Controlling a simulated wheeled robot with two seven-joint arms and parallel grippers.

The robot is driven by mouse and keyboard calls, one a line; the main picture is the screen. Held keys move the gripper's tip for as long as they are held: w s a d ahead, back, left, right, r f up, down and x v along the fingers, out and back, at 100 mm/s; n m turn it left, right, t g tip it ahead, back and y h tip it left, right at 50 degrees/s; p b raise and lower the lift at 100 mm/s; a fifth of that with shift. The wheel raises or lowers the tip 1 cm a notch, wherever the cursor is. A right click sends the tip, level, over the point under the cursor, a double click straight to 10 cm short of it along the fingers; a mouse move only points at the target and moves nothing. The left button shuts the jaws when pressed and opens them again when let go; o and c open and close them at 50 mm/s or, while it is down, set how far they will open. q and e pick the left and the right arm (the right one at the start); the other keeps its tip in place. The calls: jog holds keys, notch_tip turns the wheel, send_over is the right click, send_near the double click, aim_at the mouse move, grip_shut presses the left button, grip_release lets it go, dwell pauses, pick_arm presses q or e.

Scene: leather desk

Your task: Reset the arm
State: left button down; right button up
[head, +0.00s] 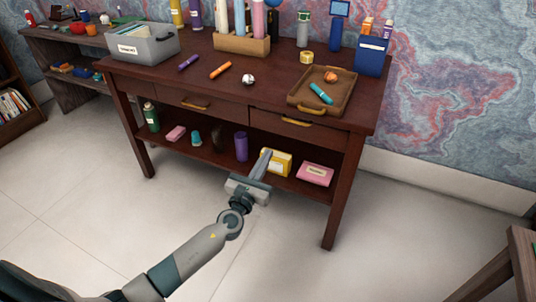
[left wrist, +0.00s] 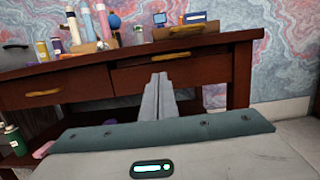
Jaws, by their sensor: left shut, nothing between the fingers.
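My left gripper (head: 265,163) is in front of the desk's lower shelf in the head view, its arm coming in from the bottom left. Its fingers are shut together with nothing between them. They point toward the desk, and in the head view they overlap the left part of a yellow box (head: 280,161) on the shelf. In the left wrist view the shut fingers (left wrist: 159,80) stand in front of the desk's drawer fronts. Whether they touch anything is not clear. My right gripper is not in view.
The dark wooden desk (head: 215,78) carries a grey bin (head: 145,48), a brown tray (head: 300,101) and a blue box (head: 371,57). Its lower shelf holds a purple cylinder (head: 241,147), a pink box (head: 315,174) and other items. The pale floor (head: 290,250) in front is clear.

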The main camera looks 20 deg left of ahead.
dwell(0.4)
